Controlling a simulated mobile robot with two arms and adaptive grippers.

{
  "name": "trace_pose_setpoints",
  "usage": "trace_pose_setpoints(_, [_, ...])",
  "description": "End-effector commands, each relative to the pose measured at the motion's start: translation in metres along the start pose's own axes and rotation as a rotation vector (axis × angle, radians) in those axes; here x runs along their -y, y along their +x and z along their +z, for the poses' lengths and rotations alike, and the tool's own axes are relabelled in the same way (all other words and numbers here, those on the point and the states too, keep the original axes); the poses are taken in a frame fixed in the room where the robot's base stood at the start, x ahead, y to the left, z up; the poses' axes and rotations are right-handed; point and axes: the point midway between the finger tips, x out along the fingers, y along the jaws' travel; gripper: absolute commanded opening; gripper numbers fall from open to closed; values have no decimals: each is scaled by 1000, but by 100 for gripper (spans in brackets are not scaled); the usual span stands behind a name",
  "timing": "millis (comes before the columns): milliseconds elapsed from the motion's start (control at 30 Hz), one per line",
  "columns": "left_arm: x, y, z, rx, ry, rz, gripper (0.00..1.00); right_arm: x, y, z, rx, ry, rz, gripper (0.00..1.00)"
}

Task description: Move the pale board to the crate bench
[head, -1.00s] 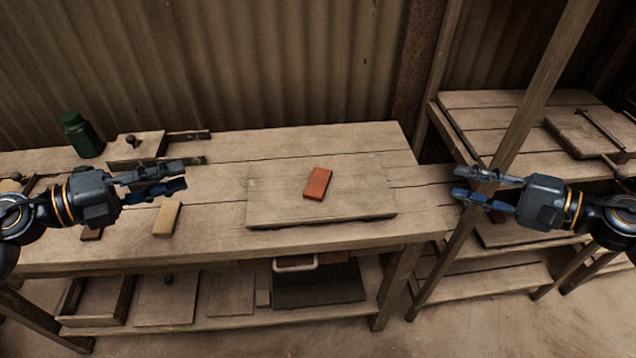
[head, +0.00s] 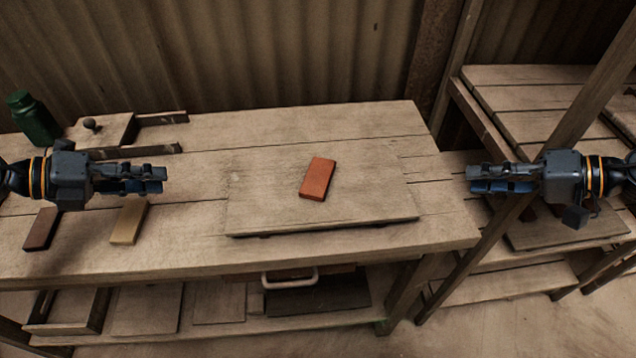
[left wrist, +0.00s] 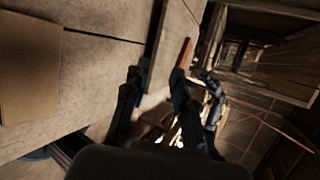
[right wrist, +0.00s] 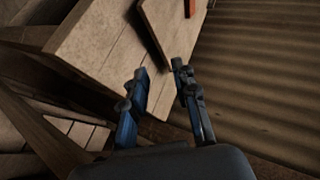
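The pale board (head: 260,207) lies flat on the near wooden bench (head: 200,245), with a red-orange tile (head: 317,178) on top. Its edge also shows in the right wrist view (right wrist: 172,22). My left gripper (head: 162,180) is open and empty, above the bench to the left of the board. My right gripper (head: 470,178) is open and empty, just past the bench's right end and apart from the board. A second bench with a slatted top (head: 545,98) stands at the right; I cannot tell whether it is the crate bench.
A tan block (head: 129,221) and a brown block (head: 42,228) lie on the bench's left part. A green bottle (head: 35,120) and a knobbed wooden piece (head: 105,130) stand behind. A slanted post (head: 590,95) rises by my right arm. Lower shelves hold boards and trays.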

Motion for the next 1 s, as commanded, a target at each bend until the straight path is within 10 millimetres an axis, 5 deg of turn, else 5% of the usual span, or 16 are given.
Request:
trace_pose_setpoints(567, [-1,7,0,0,0,-1,26,-1,6,0,-4,1,-3,29])
trace_pose_setpoints(1000, [0,49,0,0,0,-5,26,1,48,0,-2,0,-8,29])
